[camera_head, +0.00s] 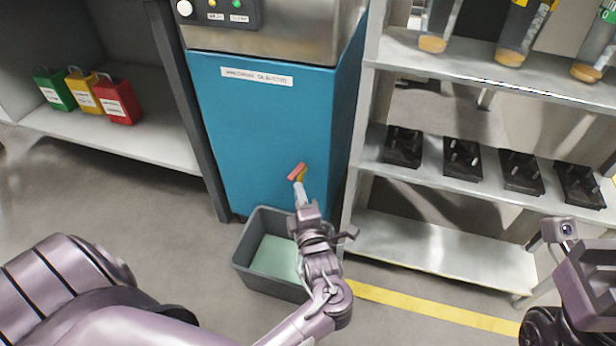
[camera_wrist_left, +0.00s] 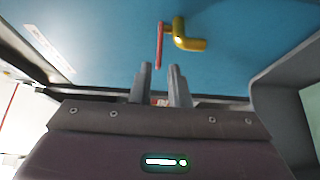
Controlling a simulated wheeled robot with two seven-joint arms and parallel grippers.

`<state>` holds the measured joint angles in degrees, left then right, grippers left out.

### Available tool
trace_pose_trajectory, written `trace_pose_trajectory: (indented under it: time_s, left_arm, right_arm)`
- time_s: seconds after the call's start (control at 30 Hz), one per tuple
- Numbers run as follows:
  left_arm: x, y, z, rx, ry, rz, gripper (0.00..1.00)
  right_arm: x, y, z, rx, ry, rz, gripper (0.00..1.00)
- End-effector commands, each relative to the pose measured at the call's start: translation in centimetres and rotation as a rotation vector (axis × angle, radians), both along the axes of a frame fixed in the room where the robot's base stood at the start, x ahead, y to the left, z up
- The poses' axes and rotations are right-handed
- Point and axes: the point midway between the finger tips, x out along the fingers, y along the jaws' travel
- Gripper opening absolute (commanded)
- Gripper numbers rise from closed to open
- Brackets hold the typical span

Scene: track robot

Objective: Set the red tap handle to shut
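The tap has a red lever handle (camera_head: 297,170) and a brass body (camera_head: 301,178) on the blue front of a machine. In the left wrist view, the red handle (camera_wrist_left: 159,46) is a thin bar at an angle to the brass spout (camera_wrist_left: 188,42). My left gripper (camera_head: 299,188) is close in front of the tap. In the wrist view, the fingers of my left gripper (camera_wrist_left: 160,72) stand apart with nothing between them. The handle's end lies just beyond the fingertips, in line with the gap. My right wrist (camera_head: 588,272) is at the right edge; its fingers are hidden.
A grey bin (camera_head: 247,262) with pale green contents stands on the floor under the tap. A metal shelf (camera_head: 432,165) with several black holders is to the right. Red, yellow and green tagged blocks sit on the left shelf (camera_head: 110,138).

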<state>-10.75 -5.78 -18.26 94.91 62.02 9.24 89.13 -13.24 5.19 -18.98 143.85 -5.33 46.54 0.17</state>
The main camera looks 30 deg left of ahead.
Motion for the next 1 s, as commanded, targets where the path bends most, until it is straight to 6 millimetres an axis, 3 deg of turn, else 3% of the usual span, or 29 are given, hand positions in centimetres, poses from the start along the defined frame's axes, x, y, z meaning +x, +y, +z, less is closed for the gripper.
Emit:
trace_pose_trajectory:
  time_s: [0.2, 0.37, 0.67, 0.8, 1.0]
  left_arm:
    - [2.7, 2.5, -0.1, 0.004, -0.003, -0.003, 0.15]
    - [3.8, 3.6, 0.0, 0.004, -0.002, -0.002, 0.15]
    - [4.0, 3.9, 0.1, 0.002, -0.001, -0.003, 0.15]
    - [4.0, 3.9, 0.1, 0.002, -0.001, -0.003, 0.01]
    - [4.0, 3.9, 0.1, 0.003, 0.0, -0.004, 0.0]
  right_arm:
    - [-0.1, 0.0, -0.7, 0.005, -0.013, 0.001, 0.3]
    - [-0.2, 0.0, -0.3, 0.006, -0.034, -0.003, 0.3]
    - [-0.2, -0.1, 0.0, 0.003, -0.036, -0.008, 0.3]
    - [-0.2, -0.1, 0.0, 0.002, -0.036, -0.008, 0.3]
    - [-0.2, 0.0, -0.1, -0.001, -0.036, -0.008, 0.3]
